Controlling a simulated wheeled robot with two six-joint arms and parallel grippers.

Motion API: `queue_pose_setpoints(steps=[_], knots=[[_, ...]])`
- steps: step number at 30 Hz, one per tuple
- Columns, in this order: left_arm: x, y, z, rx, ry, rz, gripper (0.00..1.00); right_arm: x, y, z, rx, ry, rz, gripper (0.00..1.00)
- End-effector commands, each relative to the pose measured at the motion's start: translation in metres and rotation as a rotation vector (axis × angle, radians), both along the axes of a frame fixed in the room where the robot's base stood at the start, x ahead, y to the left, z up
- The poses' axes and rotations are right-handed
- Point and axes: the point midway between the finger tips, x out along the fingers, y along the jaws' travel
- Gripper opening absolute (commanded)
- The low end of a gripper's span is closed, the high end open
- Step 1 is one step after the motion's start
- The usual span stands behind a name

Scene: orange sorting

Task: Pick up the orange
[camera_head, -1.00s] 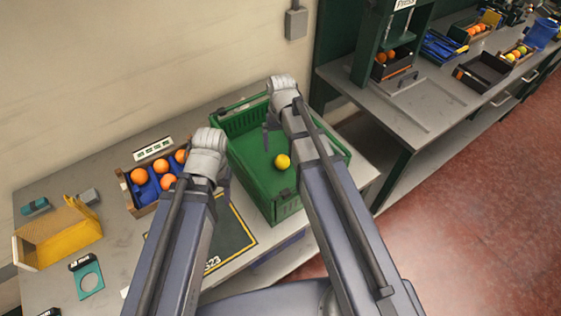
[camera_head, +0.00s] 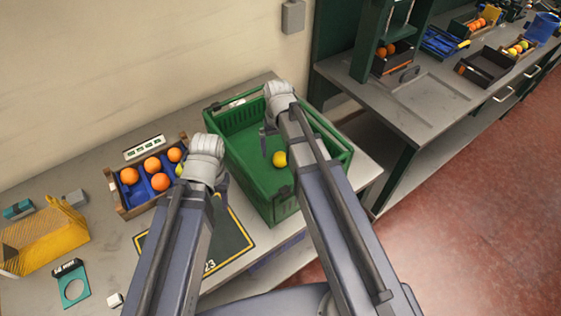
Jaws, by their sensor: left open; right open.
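Several oranges (camera_head: 129,175) sit in blue cups of a wooden box (camera_head: 122,203) on the left bench. A yellow-green fruit (camera_head: 180,169) in that box is partly hidden by my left wrist. A yellow fruit (camera_head: 279,159) lies in the green crate (camera_head: 262,196), beside my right arm. My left gripper (camera_head: 220,185) is between the box and the crate; its fingers are mostly hidden behind the wrist. My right gripper (camera_head: 266,141) is over the crate's inside, one dark finger pointing down, the rest hidden. Both are open, and I see nothing held.
A yellow tray (camera_head: 45,240) and a teal plate with a round hole (camera_head: 73,288) lie at the left. A black mat (camera_head: 226,243) lies in front of the crate. A second bench (camera_head: 430,95) with boxes of fruit stands at the right, beyond a gap.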

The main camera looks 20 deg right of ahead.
Motion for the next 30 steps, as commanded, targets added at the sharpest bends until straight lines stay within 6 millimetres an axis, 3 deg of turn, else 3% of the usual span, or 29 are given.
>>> queue_pose_setpoints(steps=[5, 15, 25, 30], knots=[[0.0, 0.0, -0.009, 0.0, 0.0, 0.0, 0.5, 0.0, -0.002, -0.009, 0.0, 0.0, 0.0, 1.0], [0.0, 0.0, -0.05, 0.0, 0.0, 0.001, 0.5, 0.0, -0.007, -0.049, 0.0, 0.0, 0.001, 1.0], [0.0, 0.0, -0.051, 0.0, 0.0, 0.001, 0.5, 0.0, -0.007, -0.051, 0.0, 0.0, 0.0, 1.0], [0.0, 0.0, -0.051, 0.0, 0.0, 0.001, 0.5, 0.0, -0.007, -0.051, 0.0, 0.0, 0.0, 0.81]])
